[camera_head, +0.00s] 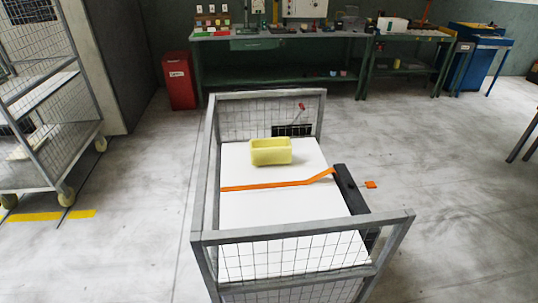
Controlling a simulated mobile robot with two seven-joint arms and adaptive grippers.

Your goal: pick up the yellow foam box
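The yellow foam box (271,152) sits upright on the white shelf (265,213) of a grey wire-mesh cart (204,177). It looks like an open-topped rectangular block with a hollow inside. It lies toward the far end of the shelf, apart from the mesh walls. Neither of my grippers shows in the head view.
An orange strap (270,186) crosses the shelf nearer than the box. A black bar (350,189) stands at the cart's right side. Mesh walls rise at its far and near ends. A red bin (179,82), green workbench (222,62) and another cart (40,120) stand around.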

